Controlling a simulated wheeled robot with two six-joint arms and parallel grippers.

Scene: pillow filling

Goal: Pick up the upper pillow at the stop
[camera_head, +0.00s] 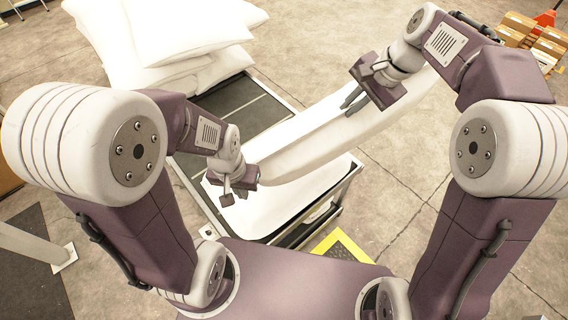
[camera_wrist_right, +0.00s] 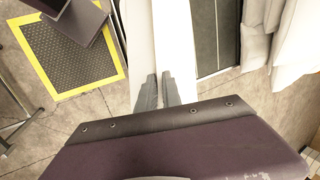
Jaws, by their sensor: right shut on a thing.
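A long white pillow (camera_head: 320,140) is tilted, its left end low and its right end raised above the cart. My right gripper (camera_head: 354,101) is shut on this pillow near its upper right part. In the right wrist view the pillow (camera_wrist_right: 175,45) runs away from the gripper (camera_wrist_right: 159,91), between its fingertips. My left gripper (camera_head: 229,197) is at the pillow's low left end; whether it grips the pillow is unclear. Another white pillow (camera_head: 270,216) lies below on the cart (camera_head: 316,221).
A stack of white pillows (camera_head: 172,45) stands at the back left, on a dark-topped platform (camera_head: 232,98). A yellow-edged mat (camera_head: 344,246) lies on the floor in front of the cart. Cardboard boxes (camera_head: 548,45) are at the far right. Open floor lies right of the cart.

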